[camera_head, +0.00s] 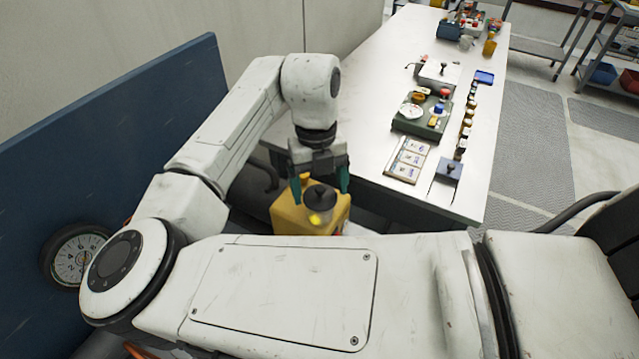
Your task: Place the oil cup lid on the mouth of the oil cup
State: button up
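A dark grey round lid-like piece with a small knob (320,197) shows on top of the yellow unit, between the fingers in the picture. It looks like the oil cup lid, perhaps seated on its cup; the mouth of the oil cup is not visible. I cannot tell whether either finger touches it. A yellow knob (317,219) sits in front of it.
The long white table (370,135) holds a dark green tray (402,124) with small parts, a row of small bottles (467,122), a card panel (408,160) and a grey-blue box with a knob (448,170).

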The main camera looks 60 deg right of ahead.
jog(key=shift+o, duration=0.7)
jog(key=shift+r, duration=0.1)
jog(key=shift+r, duration=0.2)
notch_tip(320, 180, up, 12)
jog(key=w+d+b, duration=0.1)
jog(key=shift+w+f+b, duration=0.15)
jog(key=shift+w+b, duration=0.05)
jog(key=shift+b, duration=0.1)
jog(key=shift+d, duration=0.15)
